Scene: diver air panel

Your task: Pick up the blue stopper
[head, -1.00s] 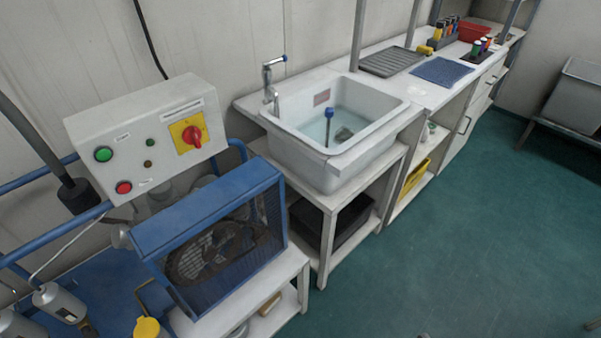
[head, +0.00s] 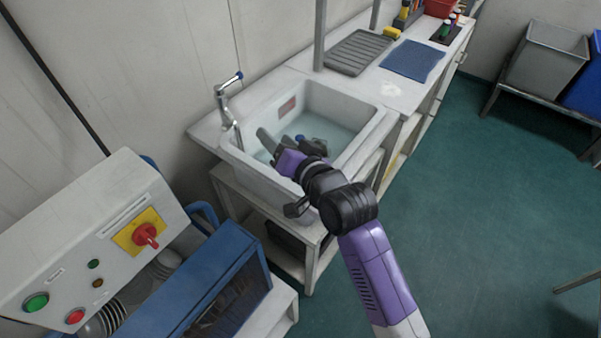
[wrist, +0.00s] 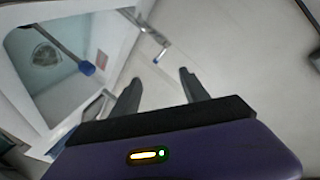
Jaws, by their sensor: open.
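The blue stopper is a blue cap on a thin grey stem in the white sink (head: 255,172). In the wrist view the blue stopper (wrist: 87,68) lies to the left of my fingers, its stem running down into the water. In the head view a small blue part (head: 299,138), likely the cap, shows just behind my gripper (head: 268,140); the stem is hidden there. My gripper is over the sink with nothing between its fingers. In the wrist view the open gripper (wrist: 158,84) points past the stopper toward the tap side, apart from it.
A chrome tap (head: 229,100) with a blue tip rises at the sink's back left; it also shows ahead of my fingers in the wrist view (wrist: 150,42). A control box (head: 90,240) and blue-framed unit (head: 215,285) stand at lower left.

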